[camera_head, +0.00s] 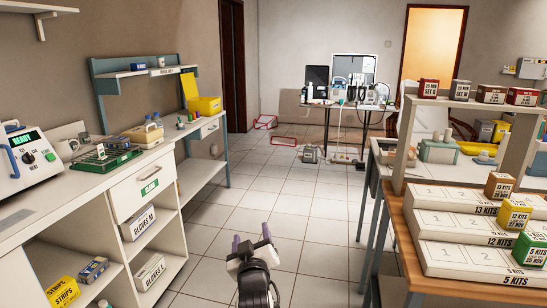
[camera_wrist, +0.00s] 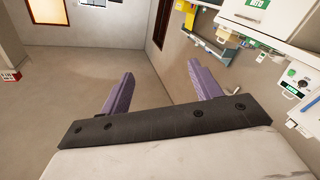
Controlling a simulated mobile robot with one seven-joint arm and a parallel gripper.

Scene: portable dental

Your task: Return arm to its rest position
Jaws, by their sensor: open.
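My gripper (camera_head: 252,241) is at the bottom middle of the head view, raised over the tiled floor between the left counter and the right tables. Its two purple fingers stand apart with nothing between them. In the wrist view the gripper (camera_wrist: 157,88) shows the same wide gap between the fingers, with only floor and wall behind. The wrist view appears tilted or turned over, with the counter side at the upper right. My gripper touches nothing that I can see.
A white counter (camera_head: 90,185) with a device (camera_head: 28,155) runs along the left. A wooden table (camera_head: 408,235) with kit boxes stands at the right. The tiled aisle (camera_head: 290,205) between them is clear. A far table (camera_head: 340,106) holds equipment, with a grey object (camera_head: 311,154) on the floor before it.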

